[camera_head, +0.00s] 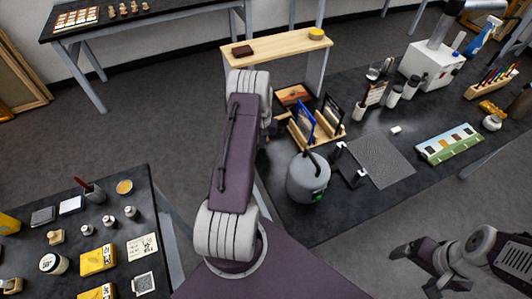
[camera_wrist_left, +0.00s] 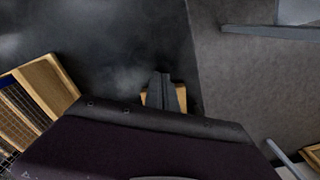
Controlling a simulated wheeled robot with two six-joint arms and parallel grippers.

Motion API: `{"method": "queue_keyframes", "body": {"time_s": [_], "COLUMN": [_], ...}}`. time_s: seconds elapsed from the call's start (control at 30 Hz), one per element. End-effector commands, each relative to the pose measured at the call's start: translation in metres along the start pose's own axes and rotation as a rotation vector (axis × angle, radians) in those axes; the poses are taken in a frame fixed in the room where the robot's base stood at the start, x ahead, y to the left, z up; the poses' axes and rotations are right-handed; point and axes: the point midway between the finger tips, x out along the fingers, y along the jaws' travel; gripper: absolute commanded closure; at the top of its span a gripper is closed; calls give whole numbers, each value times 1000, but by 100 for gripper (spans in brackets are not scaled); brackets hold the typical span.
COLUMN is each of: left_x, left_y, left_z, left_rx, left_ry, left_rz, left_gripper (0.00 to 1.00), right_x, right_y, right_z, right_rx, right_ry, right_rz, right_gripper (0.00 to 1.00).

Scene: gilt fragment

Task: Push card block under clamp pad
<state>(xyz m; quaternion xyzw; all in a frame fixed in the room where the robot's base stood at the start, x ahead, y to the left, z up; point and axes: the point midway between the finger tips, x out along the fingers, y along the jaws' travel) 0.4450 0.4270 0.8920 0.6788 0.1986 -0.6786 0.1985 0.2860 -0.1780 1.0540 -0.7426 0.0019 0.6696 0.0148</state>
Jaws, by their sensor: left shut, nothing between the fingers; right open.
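My left gripper (camera_wrist_left: 163,92) shows in the left wrist view with its dark fingers together and nothing between them. A tan block-like piece (camera_wrist_left: 146,98) shows on both sides of the fingertips; I cannot tell whether it is the card block or whether they touch. In the head view my left arm hides this gripper and whatever is under it. I cannot pick out the clamp pad for certain in either view. My right gripper (camera_head: 418,268) is open and empty over the floor at the lower right of the head view.
A wooden rack (camera_head: 322,138) with upright cards stands on the dark table, near a grey canister (camera_head: 308,180) and a grey mat (camera_head: 380,160). In the left wrist view the table edge (camera_wrist_left: 193,65) runs right of my fingers, with floor beyond. A wooden frame (camera_wrist_left: 48,85) is at left.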

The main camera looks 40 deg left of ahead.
Motion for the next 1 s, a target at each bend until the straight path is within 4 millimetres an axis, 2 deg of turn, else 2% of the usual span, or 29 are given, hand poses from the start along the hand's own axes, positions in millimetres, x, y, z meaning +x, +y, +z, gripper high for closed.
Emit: {"method": "queue_keyframes", "body": {"time_s": [1.0], "left_x": [1], "left_y": [-13], "left_z": [-22], "left_rx": [0], "left_ry": [0], "left_rz": [0], "left_gripper": [100], "right_x": [16], "right_y": [0], "right_z": [2], "right_rx": [0], "right_ry": [0], "right_rz": [0], "right_gripper": [15]}}
